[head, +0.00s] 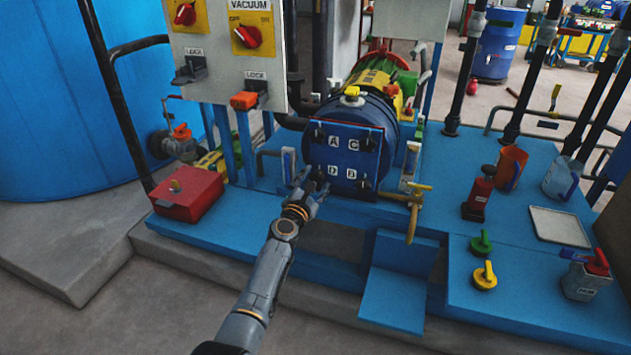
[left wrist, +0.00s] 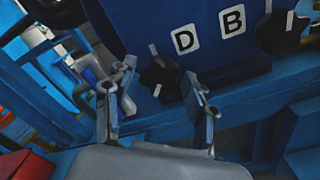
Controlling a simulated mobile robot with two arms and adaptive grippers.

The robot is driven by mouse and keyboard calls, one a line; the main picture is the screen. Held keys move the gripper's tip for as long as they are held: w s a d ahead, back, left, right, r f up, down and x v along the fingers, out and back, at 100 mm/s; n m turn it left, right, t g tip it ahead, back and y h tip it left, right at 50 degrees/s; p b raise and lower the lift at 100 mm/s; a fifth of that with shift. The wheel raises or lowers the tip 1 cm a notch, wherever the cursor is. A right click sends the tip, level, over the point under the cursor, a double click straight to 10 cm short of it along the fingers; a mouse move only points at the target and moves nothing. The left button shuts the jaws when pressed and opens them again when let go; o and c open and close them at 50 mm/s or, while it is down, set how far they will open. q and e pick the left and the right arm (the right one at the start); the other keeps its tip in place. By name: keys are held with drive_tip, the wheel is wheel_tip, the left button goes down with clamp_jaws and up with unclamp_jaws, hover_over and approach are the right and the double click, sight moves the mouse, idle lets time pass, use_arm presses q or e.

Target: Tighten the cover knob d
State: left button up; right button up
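The cover is a dark blue square plate (head: 343,157) on the front of the blue autoclave drum, with white labels A, C, D and B. Cover knob d is a black lobed knob (left wrist: 160,77) with a white mark, beside label D (left wrist: 185,41) in the left wrist view. In the head view my gripper and its fingers largely hide this knob. My left gripper (head: 309,187) is at the lower left corner of the cover. Its two fingers (left wrist: 159,84) are apart, one on each side of knob d in the wrist picture; I cannot tell if they touch it. My right gripper is not in view.
Another black knob (left wrist: 282,30) is beside label B. A red box (head: 188,194) stands on the blue platform to the left. A brass valve (head: 413,205) sticks out at the cover's right. The control panel (head: 230,50) hangs above left.

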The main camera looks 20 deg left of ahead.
use_arm(q)
drive_tip(key=c, duration=0.8)
